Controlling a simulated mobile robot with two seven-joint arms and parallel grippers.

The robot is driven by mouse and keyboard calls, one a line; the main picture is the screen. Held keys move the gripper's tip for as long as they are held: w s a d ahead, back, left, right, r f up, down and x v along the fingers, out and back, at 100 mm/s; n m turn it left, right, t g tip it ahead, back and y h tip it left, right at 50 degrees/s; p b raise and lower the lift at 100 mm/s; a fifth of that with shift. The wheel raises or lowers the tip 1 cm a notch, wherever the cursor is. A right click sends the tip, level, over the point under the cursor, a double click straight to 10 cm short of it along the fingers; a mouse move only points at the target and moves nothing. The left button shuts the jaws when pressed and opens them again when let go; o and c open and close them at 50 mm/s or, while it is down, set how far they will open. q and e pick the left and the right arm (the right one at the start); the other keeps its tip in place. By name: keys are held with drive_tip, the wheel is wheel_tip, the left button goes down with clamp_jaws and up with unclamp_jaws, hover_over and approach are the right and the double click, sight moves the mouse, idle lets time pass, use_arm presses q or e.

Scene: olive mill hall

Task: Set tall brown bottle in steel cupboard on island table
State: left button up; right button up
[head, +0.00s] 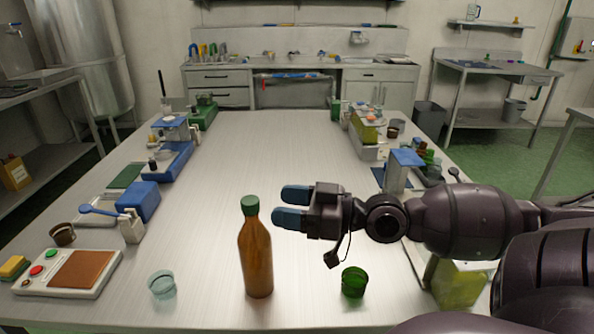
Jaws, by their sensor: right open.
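The tall brown bottle (256,255) with a green cap stands upright near the front edge of the island table (235,165). My right gripper (283,206) comes in from the right and is open, with its blue fingertips pointing left. In the picture the fingertips are just right of the bottle's neck and cap, with a small gap between. Nothing shows between the fingers. My left gripper is not in view. I cannot make out a steel cupboard for certain; steel drawer units (218,86) stand at the back wall.
A clear glass cup (162,284) stands left of the bottle and a green glass cup (353,282) right of it. Several blue and green items line both table sides. The table's middle is clear.

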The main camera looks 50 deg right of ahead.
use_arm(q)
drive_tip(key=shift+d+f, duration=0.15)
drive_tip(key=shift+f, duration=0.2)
use_arm(e)
drive_tip(key=shift+a+v, duration=0.15)
drive_tip(key=shift+v, duration=0.7)
drive_tip(key=shift+a+v, duration=0.15)
drive_tip(key=shift+v, duration=0.7)
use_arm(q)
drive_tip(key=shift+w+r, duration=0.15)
use_arm(e)
drive_tip(key=shift+s+f, duration=0.1)
drive_tip(key=shift+s, duration=0.05)
